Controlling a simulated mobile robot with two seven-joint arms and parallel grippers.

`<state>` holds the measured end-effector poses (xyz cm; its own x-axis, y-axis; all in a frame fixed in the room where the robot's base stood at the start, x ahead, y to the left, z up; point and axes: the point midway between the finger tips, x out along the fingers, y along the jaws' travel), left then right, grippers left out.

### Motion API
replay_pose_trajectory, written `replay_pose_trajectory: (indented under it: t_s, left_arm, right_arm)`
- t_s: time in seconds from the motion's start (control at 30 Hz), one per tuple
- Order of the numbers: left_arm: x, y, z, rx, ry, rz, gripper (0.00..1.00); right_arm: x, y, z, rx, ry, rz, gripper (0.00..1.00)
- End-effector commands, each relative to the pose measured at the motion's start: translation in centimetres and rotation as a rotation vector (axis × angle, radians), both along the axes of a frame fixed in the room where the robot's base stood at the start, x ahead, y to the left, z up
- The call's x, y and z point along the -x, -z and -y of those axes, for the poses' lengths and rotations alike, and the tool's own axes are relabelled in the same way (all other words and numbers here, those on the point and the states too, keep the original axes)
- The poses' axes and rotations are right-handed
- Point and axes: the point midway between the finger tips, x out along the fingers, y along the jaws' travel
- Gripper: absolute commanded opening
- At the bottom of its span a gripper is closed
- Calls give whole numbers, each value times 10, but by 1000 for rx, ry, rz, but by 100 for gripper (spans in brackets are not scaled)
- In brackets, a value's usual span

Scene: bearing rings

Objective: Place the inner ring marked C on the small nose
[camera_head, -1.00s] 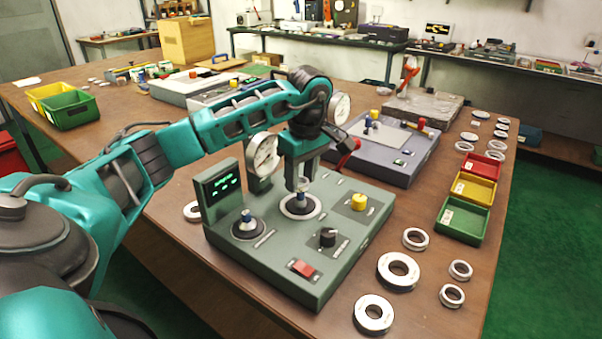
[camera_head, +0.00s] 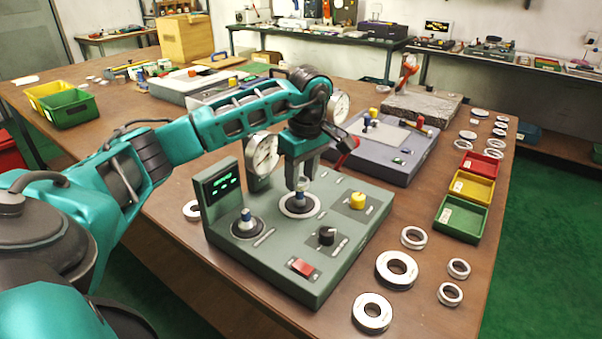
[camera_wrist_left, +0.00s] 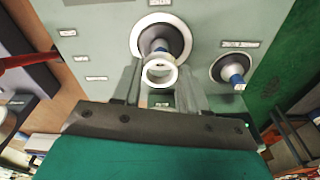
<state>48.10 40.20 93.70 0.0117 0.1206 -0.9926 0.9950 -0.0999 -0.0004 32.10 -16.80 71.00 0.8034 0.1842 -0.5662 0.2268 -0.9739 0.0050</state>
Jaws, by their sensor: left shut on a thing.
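My left gripper (camera_head: 301,184) points down over the green-grey device (camera_head: 275,265). It is shut on a small pale ring (camera_wrist_left: 160,71), seen between the fingers in the left wrist view. The ring appears just above or at the tip of a blue-tipped nose (camera_head: 299,196) with a white ring around its dark base; I cannot tell if they touch. A second blue-tipped nose (camera_head: 246,216) on a dark disc stands to the left; in the wrist view it is on the right (camera_wrist_left: 236,80). No letter on the held ring is legible. My right gripper is not in view.
A dial gauge (camera_head: 262,153) and a display (camera_head: 219,185) stand beside the noses. A yellow knob (camera_head: 357,201), black knob (camera_head: 327,236) and red switch (camera_head: 302,267) are on the device. Several loose rings (camera_head: 397,268) and small bins (camera_head: 461,219) lie to the right.

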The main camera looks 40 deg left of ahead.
Motion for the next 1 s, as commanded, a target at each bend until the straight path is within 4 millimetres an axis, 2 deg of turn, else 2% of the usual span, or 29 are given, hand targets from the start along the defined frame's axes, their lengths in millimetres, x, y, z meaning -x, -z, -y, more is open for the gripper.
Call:
replay_pose_trajectory:
  t_s: [0.27,1.0]
  left_arm:
    - [0,2,0,0,0,0,12]
    - [0,25,0,0,-1,0,12]
  right_arm:
    - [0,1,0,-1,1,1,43]
    - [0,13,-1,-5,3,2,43]
